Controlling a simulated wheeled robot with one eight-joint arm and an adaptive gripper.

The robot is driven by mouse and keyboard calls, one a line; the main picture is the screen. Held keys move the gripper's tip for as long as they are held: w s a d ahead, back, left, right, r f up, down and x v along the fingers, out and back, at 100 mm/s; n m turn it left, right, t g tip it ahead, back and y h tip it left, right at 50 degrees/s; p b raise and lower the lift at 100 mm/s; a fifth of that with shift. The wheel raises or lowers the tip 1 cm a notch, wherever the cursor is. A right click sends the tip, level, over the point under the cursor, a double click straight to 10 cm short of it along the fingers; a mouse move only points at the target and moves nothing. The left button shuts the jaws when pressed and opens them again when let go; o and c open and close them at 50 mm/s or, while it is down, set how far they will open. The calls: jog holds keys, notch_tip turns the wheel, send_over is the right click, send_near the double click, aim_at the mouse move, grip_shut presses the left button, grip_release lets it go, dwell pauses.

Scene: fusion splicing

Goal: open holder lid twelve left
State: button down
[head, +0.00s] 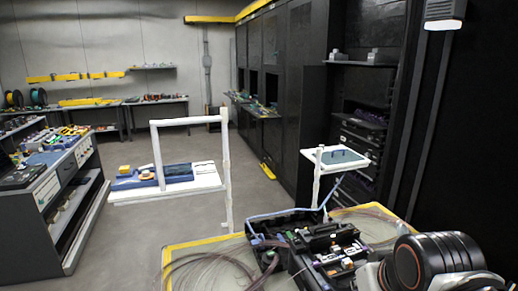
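A dark fusion splicer (322,240) sits on a yellow-edged work surface (205,248) at the bottom centre-right of the head view. It has small black, white and orange parts on top. The holder lids are too small to tell apart, and I cannot tell which one is lid twelve left or whether it is open. A thick black and grey link of my arm fills the bottom right corner, just right of the splicer, and hides part of that side. My gripper's fingers do not show.
A small white stand (335,158) rises behind the splicer. Black racks (290,100) line the right, a loaded bench (60,190) the left.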

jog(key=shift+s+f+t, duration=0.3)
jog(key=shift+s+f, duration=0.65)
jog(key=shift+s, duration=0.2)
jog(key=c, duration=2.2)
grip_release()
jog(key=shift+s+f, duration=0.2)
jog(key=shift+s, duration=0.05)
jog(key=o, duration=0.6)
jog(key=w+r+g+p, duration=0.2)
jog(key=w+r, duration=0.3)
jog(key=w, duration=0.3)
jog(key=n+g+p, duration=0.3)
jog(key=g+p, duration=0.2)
send_over(324, 258)
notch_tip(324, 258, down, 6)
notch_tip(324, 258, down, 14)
jog(key=b, duration=0.3)
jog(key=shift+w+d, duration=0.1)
